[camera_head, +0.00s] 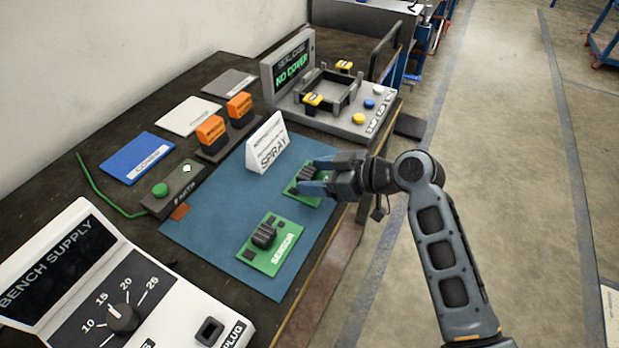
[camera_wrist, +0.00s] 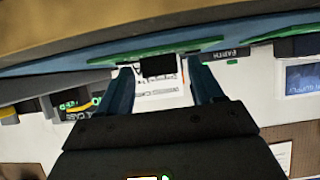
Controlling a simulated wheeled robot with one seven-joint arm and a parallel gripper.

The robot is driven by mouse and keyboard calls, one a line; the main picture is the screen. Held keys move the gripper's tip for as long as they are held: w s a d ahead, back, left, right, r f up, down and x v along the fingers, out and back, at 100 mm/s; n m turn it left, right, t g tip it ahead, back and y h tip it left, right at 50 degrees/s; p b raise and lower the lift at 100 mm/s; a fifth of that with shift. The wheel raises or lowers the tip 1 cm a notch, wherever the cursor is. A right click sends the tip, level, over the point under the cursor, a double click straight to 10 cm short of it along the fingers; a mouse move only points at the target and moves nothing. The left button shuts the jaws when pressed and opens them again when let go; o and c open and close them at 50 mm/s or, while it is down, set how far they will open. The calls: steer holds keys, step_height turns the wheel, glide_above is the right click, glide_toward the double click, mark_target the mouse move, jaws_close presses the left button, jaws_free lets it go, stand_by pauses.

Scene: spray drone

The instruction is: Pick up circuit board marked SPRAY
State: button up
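A green circuit board (camera_head: 311,200) lies on the blue mat (camera_head: 215,197) near the bench's front edge, beside a white tent card (camera_head: 267,146) reading SPRAY. Any marking on this board is hidden by my gripper. A second green board (camera_head: 269,257), marked SENSOR, lies closer on the mat, with a dark block on it. My gripper (camera_head: 309,174) is over the first board, its fingers apart around the dark block. In the wrist view, the black block (camera_wrist: 158,66) sits between the two separated fingers (camera_wrist: 162,80), with gaps on both sides. The board (camera_wrist: 110,57) shows edge-on there.
A bench supply (camera_head: 120,300) stands at the lower left. A grey box with a green button (camera_head: 160,190) and orange-topped pieces (camera_head: 210,129) stand behind the mat. A test fixture (camera_head: 325,95) displaying NO COVER is at the far end.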

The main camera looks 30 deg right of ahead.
steer(key=c, duration=1)
steer(key=shift+r, duration=0.1)
